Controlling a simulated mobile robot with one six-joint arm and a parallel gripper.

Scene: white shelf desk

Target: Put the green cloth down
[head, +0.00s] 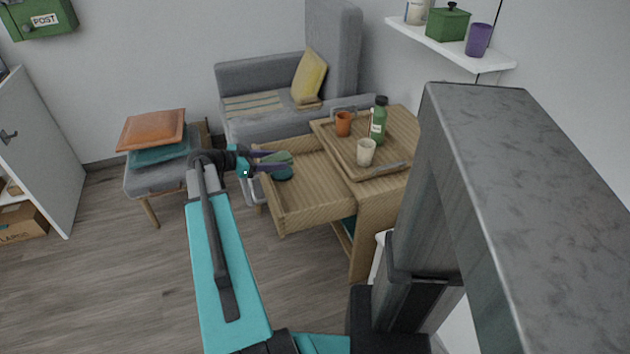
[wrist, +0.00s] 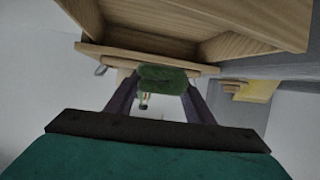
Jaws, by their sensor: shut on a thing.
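In the head view my gripper (head: 272,162) is shut on the green cloth (head: 283,173), a small dark-green bundle between the fingertips. The cloth appears over the left end of the pulled-out wooden drawer (head: 318,201); its height above the drawer floor is hard to tell. In the wrist view the cloth (wrist: 163,79) is pinched between the two dark fingers of my gripper (wrist: 160,92). The wooden drawer (wrist: 130,53) fills the top of that view, apart from most of the fingers.
A wooden tray (head: 345,160) on the side table carries an orange cup (head: 343,123), a cream cup (head: 366,152) and a green bottle (head: 379,121). A grey sofa (head: 262,78) stands behind. A stool with cushions (head: 152,131) stands left. The drawer's interior looks otherwise empty.

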